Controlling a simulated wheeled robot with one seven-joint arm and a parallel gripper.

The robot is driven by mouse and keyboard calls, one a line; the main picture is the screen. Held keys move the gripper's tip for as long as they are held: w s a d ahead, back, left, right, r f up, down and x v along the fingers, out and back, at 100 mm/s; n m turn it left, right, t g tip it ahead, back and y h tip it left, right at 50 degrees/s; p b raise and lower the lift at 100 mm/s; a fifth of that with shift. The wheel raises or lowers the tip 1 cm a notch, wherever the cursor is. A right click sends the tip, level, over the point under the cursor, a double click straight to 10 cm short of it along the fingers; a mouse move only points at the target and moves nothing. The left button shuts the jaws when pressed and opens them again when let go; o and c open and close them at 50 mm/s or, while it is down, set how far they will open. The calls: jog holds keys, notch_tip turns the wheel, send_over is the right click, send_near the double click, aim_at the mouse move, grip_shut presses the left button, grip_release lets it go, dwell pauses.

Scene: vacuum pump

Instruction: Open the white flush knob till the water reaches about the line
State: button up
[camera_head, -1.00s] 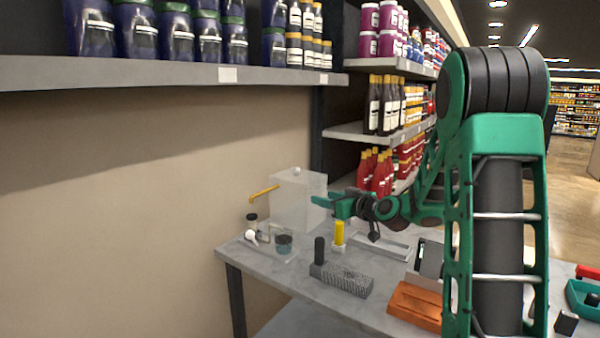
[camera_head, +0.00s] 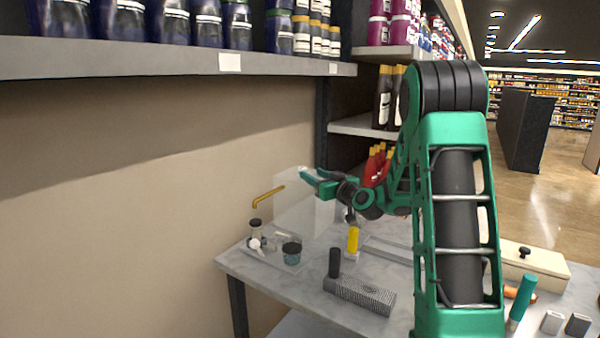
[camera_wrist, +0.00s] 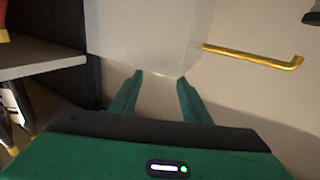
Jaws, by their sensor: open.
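A translucent white box-shaped tank (camera_head: 296,205) stands at the back of the table, with a bent yellow pipe (camera_head: 268,197) at its left. My gripper (camera_head: 311,179) is open and empty near the tank's upper right part. In the wrist view my gripper's two fingers (camera_wrist: 159,80) point toward the tank (camera_wrist: 150,35), with nothing between them. The yellow pipe (camera_wrist: 255,53) shows at the right there. A small clear cup (camera_head: 292,251) with dark teal contents stands in front of the tank. A small white rounded piece (camera_head: 256,244) is left of it. I cannot make out a line.
A dark-capped jar (camera_head: 255,228) stands by the cup. A yellow-topped piece (camera_head: 352,240) and a grey textured block with a black handle (camera_head: 360,293) stand to the right on the table (camera_head: 290,285). A loaded shelf (camera_head: 180,62) overhangs at upper left.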

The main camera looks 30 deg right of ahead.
aim_at(306, 170)
jog(key=w, duration=0.7)
jog(key=shift+w+a, duration=0.35)
jog(key=shift+w, duration=0.05)
jog(key=c, duration=1)
jog(key=shift+d, duration=0.15)
jog(key=shift+c, duration=0.2)
